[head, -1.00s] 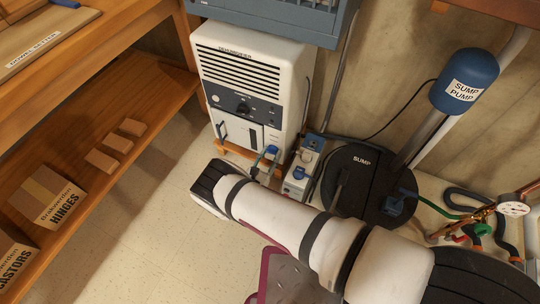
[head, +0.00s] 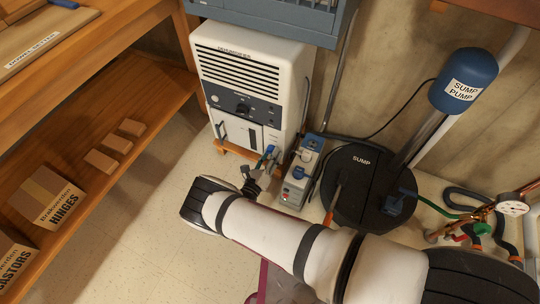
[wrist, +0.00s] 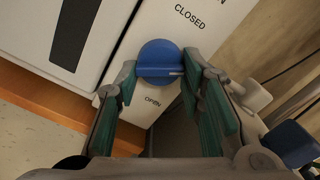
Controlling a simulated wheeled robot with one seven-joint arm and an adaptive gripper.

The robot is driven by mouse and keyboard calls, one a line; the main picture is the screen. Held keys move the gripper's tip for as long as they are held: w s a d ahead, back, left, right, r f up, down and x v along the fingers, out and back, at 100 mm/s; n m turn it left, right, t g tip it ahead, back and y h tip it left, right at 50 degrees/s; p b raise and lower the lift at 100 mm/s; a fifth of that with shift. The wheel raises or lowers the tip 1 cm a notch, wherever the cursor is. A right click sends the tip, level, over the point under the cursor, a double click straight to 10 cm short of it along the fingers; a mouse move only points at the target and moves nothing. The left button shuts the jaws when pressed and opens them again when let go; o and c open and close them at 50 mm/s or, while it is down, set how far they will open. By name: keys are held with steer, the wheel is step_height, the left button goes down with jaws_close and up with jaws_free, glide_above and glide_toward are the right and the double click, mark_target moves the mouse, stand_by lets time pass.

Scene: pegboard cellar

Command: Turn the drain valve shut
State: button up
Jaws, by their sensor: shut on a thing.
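The drain valve is a round blue knob (wrist: 160,57) on the white front of the dehumidifier (head: 250,75). The wrist view shows "CLOSED" printed above and right of the knob and "OPEN" below it. My gripper (wrist: 160,70) has its green-padded fingers on either side of the knob, shut on it. A pale line crosses the knob's lower part, roughly level in the picture; which label it points to is unclear. In the head view, my gripper (head: 264,165) is at the lower front of the dehumidifier, and the knob is hard to make out.
A wooden shelf (head: 95,120) with boxes stands left. Floor between is clear.

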steer(key=n, duration=1.1)
steer(key=shift+d+r, duration=0.1)
steer(key=shift+r, duration=0.15)
steer(key=shift+n, duration=0.3)
steer(key=o, duration=1.1)
steer(key=shift+s, duration=0.1)
steer(key=v, duration=1.2)
